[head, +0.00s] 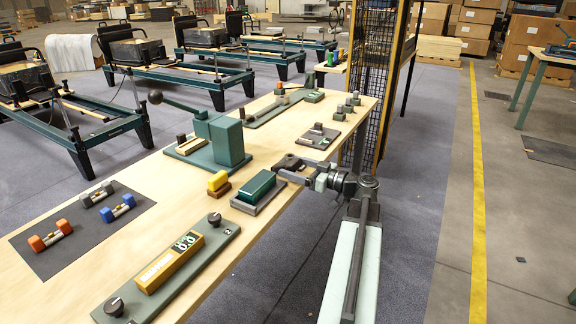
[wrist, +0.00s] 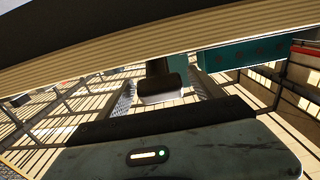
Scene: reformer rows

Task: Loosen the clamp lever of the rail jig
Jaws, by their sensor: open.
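A green fixture (head: 230,142) stands mid-table on a green base, with a long lever ending in a dark ball (head: 155,97) that points up and left. A long green rail (head: 270,108) lies farther back with small parts on it, one a dark upright piece. I cannot tell for sure which of these is the rail jig, and its clamp lever is too small to single out. My gripper (head: 283,169) is open and empty at the table's right edge, right of the green fixture and apart from it. In the wrist view, its dark fingers are foreshortened.
A green block in a grey tray (head: 268,206) and a yellow block (head: 218,181) sit close to my gripper. A knobbed plate with a yellow gauge (head: 170,264) is in front. A dark mat (head: 60,256) holds coloured pieces. A mesh-sided post (head: 378,80) stands behind the table's right edge.

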